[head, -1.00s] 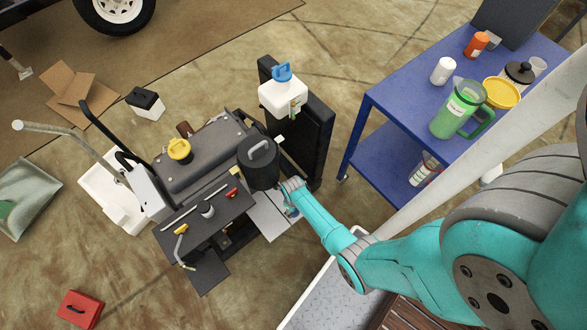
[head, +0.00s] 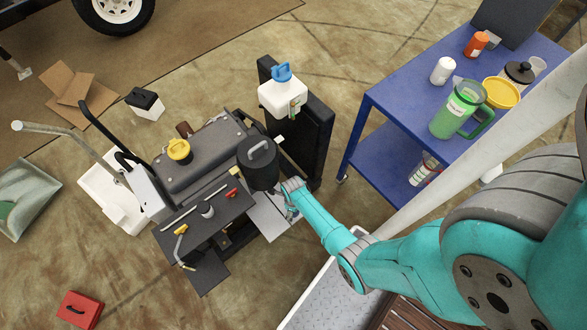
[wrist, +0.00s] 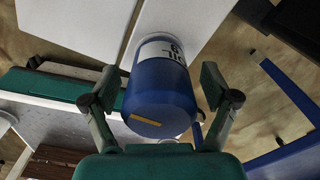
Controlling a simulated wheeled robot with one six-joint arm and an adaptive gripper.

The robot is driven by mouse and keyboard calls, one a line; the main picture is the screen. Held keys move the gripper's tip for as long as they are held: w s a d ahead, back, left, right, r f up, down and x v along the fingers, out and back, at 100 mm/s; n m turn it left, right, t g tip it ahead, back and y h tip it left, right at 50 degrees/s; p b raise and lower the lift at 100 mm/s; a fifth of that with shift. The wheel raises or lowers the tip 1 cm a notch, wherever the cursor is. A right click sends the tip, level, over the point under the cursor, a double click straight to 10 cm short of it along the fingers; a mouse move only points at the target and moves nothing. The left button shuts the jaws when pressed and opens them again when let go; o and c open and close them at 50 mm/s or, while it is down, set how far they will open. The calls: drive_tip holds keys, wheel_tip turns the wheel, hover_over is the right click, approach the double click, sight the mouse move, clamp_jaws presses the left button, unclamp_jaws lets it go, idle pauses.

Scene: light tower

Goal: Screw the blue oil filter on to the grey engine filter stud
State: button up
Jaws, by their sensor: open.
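The blue oil filter (wrist: 160,105) is in the middle of the wrist view, with a white lettered label and a yellow mark. My gripper (wrist: 158,75) is open, with one finger on each side of the filter. A gap shows on the left, and a narrower one on the right. The filter's far end is toward a pale panel; whether it touches anything there I cannot tell. In the head view my gripper (head: 290,203) is low beside the grey engine (head: 212,152), below a black canister. The filter stud is not visible in either view.
The black canister (head: 258,165) and a white reservoir with a blue cap (head: 283,95) stand close to my gripper. A dark shelf with small tools (head: 205,222) is on its left. A blue cart (head: 395,105) stands to the right.

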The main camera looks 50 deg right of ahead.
drive_tip(key=n, duration=0.8)
drive_tip(key=shift+n, duration=0.3)
drive_tip(key=n, duration=0.8)
drive_tip(key=shift+w+n, duration=0.1)
drive_tip(key=shift+n, duration=0.2)
idle(0.7)
drive_tip(key=c, duration=1.5)
drive_tip(key=m, duration=0.5)
